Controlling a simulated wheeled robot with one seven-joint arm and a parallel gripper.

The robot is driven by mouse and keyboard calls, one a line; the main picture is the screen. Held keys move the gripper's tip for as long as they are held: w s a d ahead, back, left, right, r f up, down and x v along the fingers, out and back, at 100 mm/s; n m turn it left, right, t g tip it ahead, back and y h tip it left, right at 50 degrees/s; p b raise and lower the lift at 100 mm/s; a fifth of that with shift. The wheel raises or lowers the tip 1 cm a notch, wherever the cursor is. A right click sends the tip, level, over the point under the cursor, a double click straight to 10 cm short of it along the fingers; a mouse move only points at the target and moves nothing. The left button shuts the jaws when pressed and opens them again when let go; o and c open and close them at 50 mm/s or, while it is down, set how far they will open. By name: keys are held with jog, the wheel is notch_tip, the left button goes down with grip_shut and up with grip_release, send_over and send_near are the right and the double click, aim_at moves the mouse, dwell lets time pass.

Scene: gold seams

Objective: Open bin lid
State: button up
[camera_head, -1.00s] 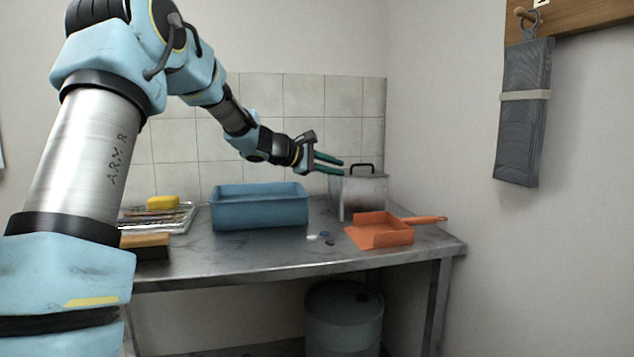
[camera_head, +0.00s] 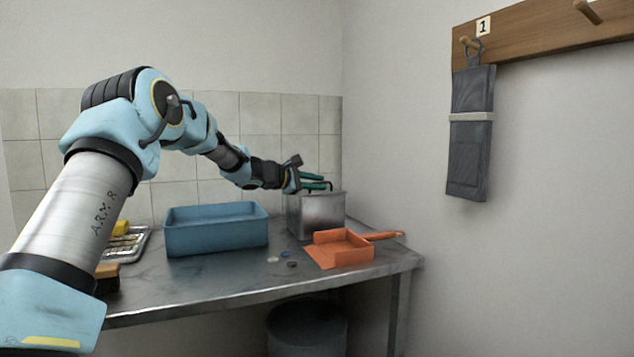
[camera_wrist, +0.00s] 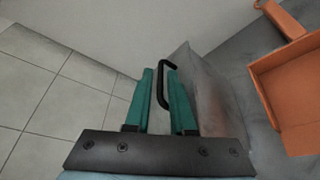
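The metal bin (camera_head: 316,217) stands on the right part of the steel table, near the tiled wall. It is box-shaped, and its lid looks closed. A black bar handle (camera_wrist: 163,90) on top lies between my green fingers in the wrist view. My gripper (camera_head: 321,181) reaches in from the left at lid height, and the wrist view shows it too (camera_wrist: 160,72). Its fingers are apart, with a narrow gap around the handle. I cannot tell whether they touch it. In the head view the fingers partly hide the handle and the lid's top.
A blue tub (camera_head: 217,238) stands left of the bin. An orange dustpan (camera_head: 340,256) lies in front of it, with small pieces (camera_head: 285,254) nearby. A rack (camera_head: 130,245) sits far left. A grey container (camera_head: 307,328) stands below the table. A dark folded item (camera_head: 471,150) hangs on the right wall.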

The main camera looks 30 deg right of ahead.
grip_shut()
dwell(1.5)
